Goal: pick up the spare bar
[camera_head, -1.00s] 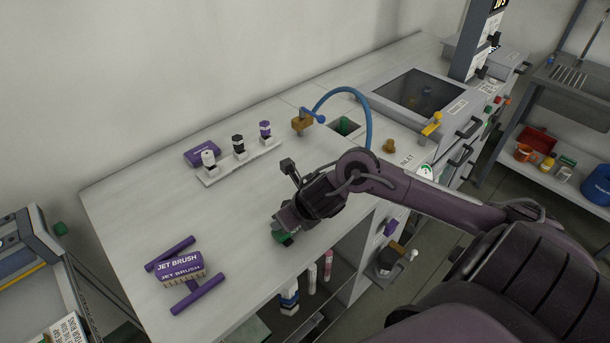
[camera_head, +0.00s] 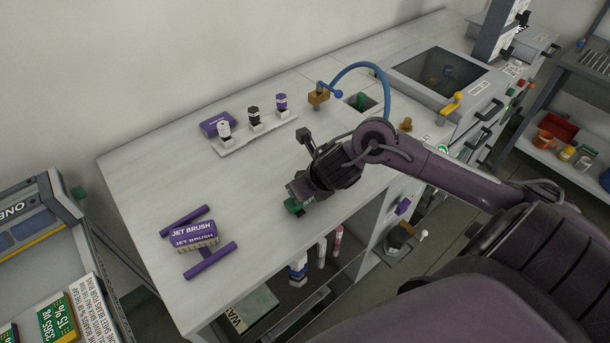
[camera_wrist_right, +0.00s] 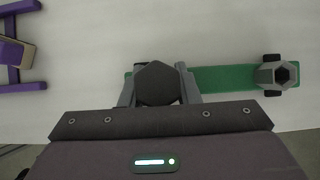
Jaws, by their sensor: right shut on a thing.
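A green bar (camera_wrist_right: 225,77) lies across the right wrist view, with a grey hexagonal piece (camera_wrist_right: 278,72) at its right end. A dark hexagonal knob (camera_wrist_right: 157,84) is at its left part. My right gripper (camera_wrist_right: 158,98) is shut with its fingers on both sides of this knob. In the head view my right gripper (camera_head: 298,201) is low over the bench's front edge, and only a little green of the bar (camera_head: 293,207) shows under it. I cannot tell if the bar is clear of the bench top. My left gripper is not in view.
A white rack (camera_head: 243,140) holds several small bottles behind the gripper. A blue hose (camera_head: 385,85) arches at the back right. The bench top (camera_head: 150,180) is clear between.

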